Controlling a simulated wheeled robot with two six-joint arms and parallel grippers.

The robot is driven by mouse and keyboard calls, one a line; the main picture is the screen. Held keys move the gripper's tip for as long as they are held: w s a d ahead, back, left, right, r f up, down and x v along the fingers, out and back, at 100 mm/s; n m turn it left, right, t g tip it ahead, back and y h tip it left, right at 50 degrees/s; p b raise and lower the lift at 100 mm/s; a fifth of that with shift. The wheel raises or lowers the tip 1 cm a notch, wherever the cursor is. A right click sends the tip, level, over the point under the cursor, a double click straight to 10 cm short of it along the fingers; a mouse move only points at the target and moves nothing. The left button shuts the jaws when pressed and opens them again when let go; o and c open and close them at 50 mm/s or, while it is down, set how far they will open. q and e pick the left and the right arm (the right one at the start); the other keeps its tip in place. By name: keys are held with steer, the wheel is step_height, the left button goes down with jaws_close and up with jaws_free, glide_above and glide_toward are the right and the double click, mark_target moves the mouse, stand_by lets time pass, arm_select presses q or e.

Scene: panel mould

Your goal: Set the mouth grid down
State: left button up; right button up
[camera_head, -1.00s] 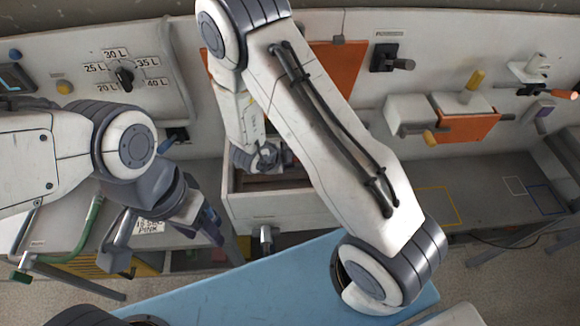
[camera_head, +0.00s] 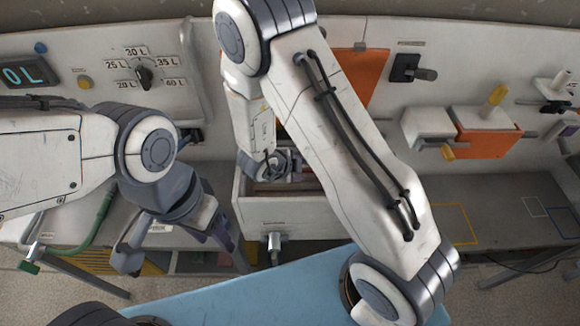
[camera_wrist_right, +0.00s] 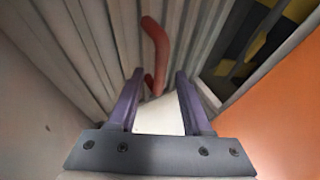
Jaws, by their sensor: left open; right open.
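My right gripper (camera_wrist_right: 158,92) has its purple fingers apart in the right wrist view. A pale flat piece (camera_wrist_right: 160,116) shows between them; I cannot tell whether they touch it. A bent red bar (camera_wrist_right: 158,48) rises just beyond the fingertips, in front of a grey ribbed surface (camera_wrist_right: 95,45). I cannot tell for certain which of these is the mouth grid. In the head view, my right wrist reaches into an open white box (camera_head: 300,215), and its fingers are mostly hidden. My left gripper (camera_head: 222,232) hangs empty left of the box, jaws open.
An orange panel (camera_wrist_right: 285,90) stands close on the right in the right wrist view. In the head view, a dial (camera_head: 144,75) and display (camera_head: 28,75) are on the back wall. A blue surface (camera_head: 240,290) lies in front. The grey bench (camera_head: 490,215) at right has clear room.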

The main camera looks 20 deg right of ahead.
steer(key=v, duration=0.9)
steer(key=shift+r, duration=0.1)
